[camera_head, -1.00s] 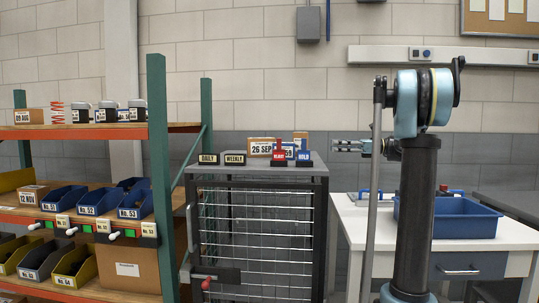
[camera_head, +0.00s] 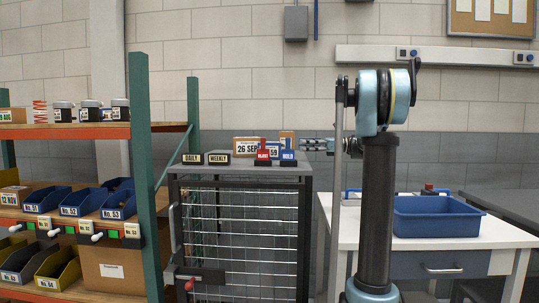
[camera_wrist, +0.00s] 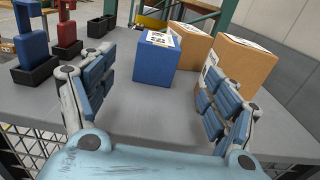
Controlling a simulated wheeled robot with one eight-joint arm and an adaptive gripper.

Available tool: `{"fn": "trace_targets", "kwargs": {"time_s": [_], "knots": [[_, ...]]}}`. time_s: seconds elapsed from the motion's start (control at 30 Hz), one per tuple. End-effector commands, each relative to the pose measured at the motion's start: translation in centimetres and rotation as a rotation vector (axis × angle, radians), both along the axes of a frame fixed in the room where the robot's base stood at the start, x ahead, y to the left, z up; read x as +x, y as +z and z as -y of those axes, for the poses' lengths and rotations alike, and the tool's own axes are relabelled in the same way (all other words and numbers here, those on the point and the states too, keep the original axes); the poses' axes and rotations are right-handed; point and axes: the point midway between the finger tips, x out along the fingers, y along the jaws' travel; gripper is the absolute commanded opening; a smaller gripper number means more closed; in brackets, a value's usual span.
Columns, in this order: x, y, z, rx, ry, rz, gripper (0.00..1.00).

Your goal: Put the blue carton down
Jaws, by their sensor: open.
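The blue carton (camera_wrist: 157,56) stands upright on the grey top of the wire-mesh cage (camera_head: 206,170), a white label on its upper face. In the head view only a little of it shows, with a "59" label (camera_head: 272,150), partly hidden behind the red stamp. My gripper (camera_wrist: 157,74) is open. In the wrist view its two fingers spread on either side of the carton, with visible gaps, and touch nothing. In the head view my gripper (camera_head: 306,145) points left at the cage top's right edge, beside the blue stamp.
A red stamp (camera_head: 264,151) and a blue stamp (camera_head: 288,153) stand in dark holders near the carton. A "26 SEP" brown carton (camera_head: 246,146) and another brown carton (camera_wrist: 247,66) stand close by. DAILY (camera_head: 192,159) and WEEKLY (camera_head: 219,158) signs sit left.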

Motion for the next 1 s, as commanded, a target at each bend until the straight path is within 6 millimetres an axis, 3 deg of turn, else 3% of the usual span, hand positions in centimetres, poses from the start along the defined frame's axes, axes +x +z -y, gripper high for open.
{"fn": "trace_targets", "kwargs": {"time_s": [0.4, 0.77, 1.0], "knots": [[0.1, 0.0, -7.3, 0.000, 0.003, 0.000, 0.80], [0.3, 0.1, -9.6, 0.000, 0.001, 0.000, 0.80], [0.4, 0.5, -12.5, 0.000, 0.004, 0.000, 0.80]]}}
